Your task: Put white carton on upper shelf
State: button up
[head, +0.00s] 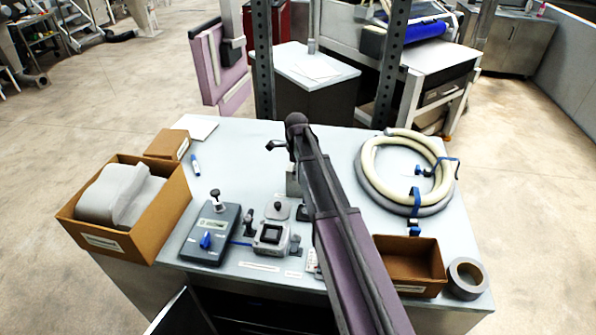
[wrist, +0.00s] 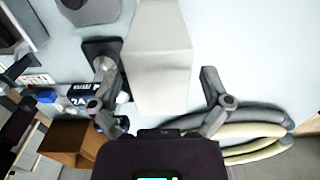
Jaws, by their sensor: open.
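The white carton (wrist: 160,60) is a pale, tapered block in the wrist view, standing out against the light bench top. In the head view only a small pale part of it (head: 292,183) shows beside my arm; the rest is hidden. My gripper (wrist: 156,70) is open, with one finger on each side of the carton. A gap shows at the right finger; the left finger looks closer, and I cannot tell whether it touches. In the head view my gripper (head: 286,146) is over the middle of the bench, mostly covered by my arm. I cannot make out the upper shelf.
The bench (head: 330,150) holds a brown box with a grey item (head: 150,235), a grey control box (head: 209,235), a coiled hose (head: 372,185), an open brown bin (head: 412,280) and a tape roll (head: 467,278). Two perforated posts (head: 390,65) rise at its back edge.

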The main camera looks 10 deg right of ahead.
notch_tip(320, 180, up, 12)
jog(key=p, duration=1.1)
jog(key=shift+f, duration=0.25)
dwell(0.4)
jog(key=s+a+n, duration=0.1)
jog(key=s+n, duration=2.1)
jog(key=s, duration=0.2)
jog(key=shift+a, duration=0.25)
jog(key=shift+w, duration=0.1)
jog(key=shift+f, duration=0.1)
